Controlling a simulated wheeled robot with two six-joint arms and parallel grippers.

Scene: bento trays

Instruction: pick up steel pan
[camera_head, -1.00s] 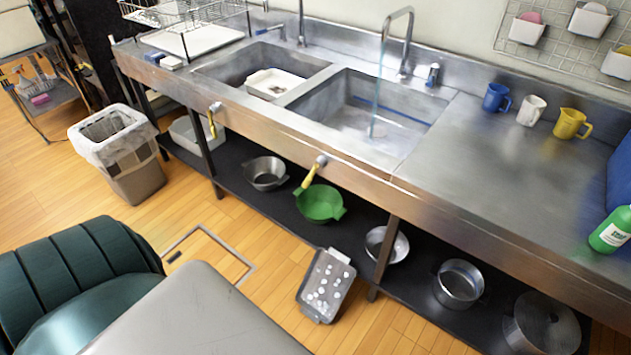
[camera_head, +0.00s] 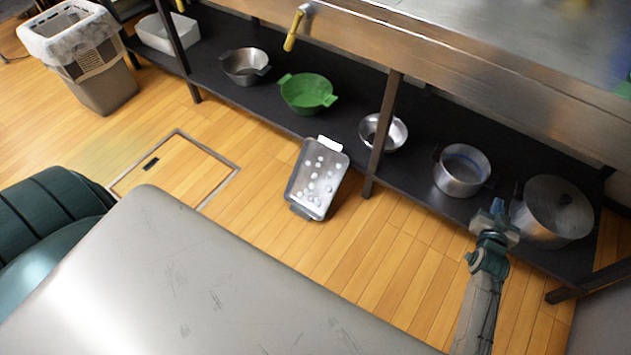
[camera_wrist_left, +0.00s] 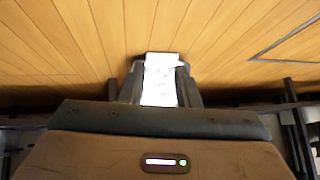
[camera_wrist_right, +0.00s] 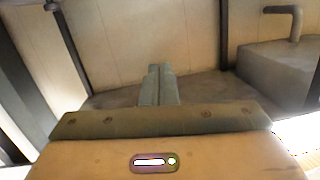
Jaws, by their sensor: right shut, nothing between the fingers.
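On the low black shelf in the head view stand an open steel pan (camera_head: 461,172) with dark side handles and, to its right, a wide steel pot (camera_head: 553,210) with a flat top. Another steel pan (camera_head: 246,67) is farther left. I cannot tell which is the task's pan. My right gripper (camera_head: 497,210) is shut and empty, at the shelf's front edge between the two right-hand vessels; its closed fingers also show in the right wrist view (camera_wrist_right: 158,82).
A green pan (camera_head: 307,93) and a steel bowl (camera_head: 383,133) share the shelf (camera_head: 340,116). A shelf post (camera_head: 384,125) stands before the bowl. The wood floor (camera_head: 395,255) in front is open.

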